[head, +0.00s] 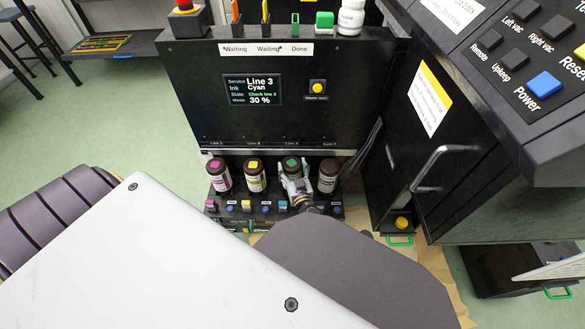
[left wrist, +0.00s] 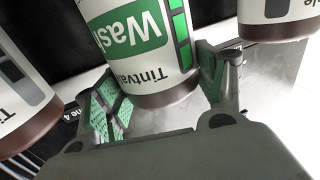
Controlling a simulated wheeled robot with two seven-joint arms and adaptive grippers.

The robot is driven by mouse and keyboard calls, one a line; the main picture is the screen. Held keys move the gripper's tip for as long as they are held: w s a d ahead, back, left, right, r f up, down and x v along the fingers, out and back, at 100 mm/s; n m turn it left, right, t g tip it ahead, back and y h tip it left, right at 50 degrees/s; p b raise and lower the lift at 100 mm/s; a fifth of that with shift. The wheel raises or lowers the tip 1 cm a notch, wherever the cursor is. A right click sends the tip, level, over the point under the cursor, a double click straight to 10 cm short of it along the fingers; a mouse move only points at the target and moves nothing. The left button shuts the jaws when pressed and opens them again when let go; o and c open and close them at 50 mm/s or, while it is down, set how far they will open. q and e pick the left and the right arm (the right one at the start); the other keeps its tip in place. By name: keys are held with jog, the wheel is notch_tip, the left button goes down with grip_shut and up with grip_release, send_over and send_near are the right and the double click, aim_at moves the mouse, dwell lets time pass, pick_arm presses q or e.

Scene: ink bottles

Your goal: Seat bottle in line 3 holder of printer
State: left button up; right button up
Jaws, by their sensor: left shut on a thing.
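My left gripper (head: 297,189) is shut on a dark bottle with a green-marked top (head: 291,163), in the third place of the bottle row at the foot of the printer (head: 200,95). In the left wrist view the bottle (left wrist: 140,45) carries a white and green label with upside-down text reading "Wash". The green-padded fingers (left wrist: 160,98) sit on either side of it. The gripper hides the bottle's lower part and the line 3 holder in the head view, so I cannot tell how deep it sits. My right gripper is not in view.
Bottles with magenta (head: 218,175), yellow (head: 256,176) and dark (head: 328,176) tops stand close on both sides. The screen (head: 253,90) reads "Line 3", "Cyan", "Check line 3", "30 %". A dark cabinet with a metal handle (head: 440,160) stands to the right. A white bottle (head: 351,17) is on top.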

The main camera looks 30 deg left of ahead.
pick_arm(q)
jog(key=shift+f, duration=0.45)
dwell(0.6)
jog(key=o, duration=1.9)
jog(key=shift+d, duration=0.1)
jog(key=shift+f, duration=0.1)
jog(key=shift+r, duration=0.2)
jog(key=shift+r, duration=0.25)
jog(key=shift+r+p, duration=0.75)
jog(key=shift+r, duration=1.25)
jog(key=shift+f+b, duration=0.15)
jog(key=shift+b, duration=1.05)
jog(key=shift+r+p, duration=2.6)
jog(key=shift+p, duration=0.6)
